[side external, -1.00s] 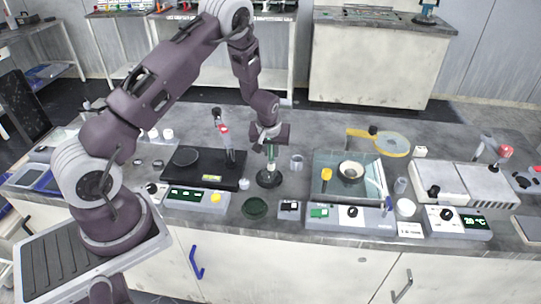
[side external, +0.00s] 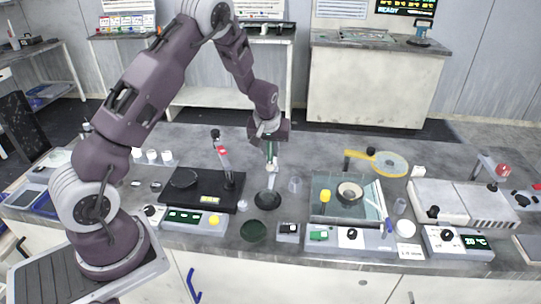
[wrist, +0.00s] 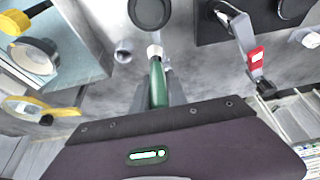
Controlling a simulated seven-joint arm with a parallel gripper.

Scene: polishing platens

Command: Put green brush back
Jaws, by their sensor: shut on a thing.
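My gripper (side external: 271,140) is shut on the green brush (side external: 272,150) and holds it upright above the bench. In the wrist view its green handle (wrist: 157,85) runs up to a pale lower part (wrist: 154,52). In the side view, the brush's lower end is above and apart from a round black disc (side external: 267,200) on the bench. That disc also shows in the wrist view (wrist: 150,12), just beyond the brush's end. A dark green disc (side external: 253,231) lies in front of it. My fingertips are partly hidden in both views.
A clear cup (side external: 295,185) stands right of the black disc. A black platen unit (side external: 200,198) with an upright red-marked arm (side external: 223,154) is at left. A glass-walled tray (side external: 325,205) and a yellow-rimmed magnifier (side external: 389,164) are at right. Control boxes line the front edge.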

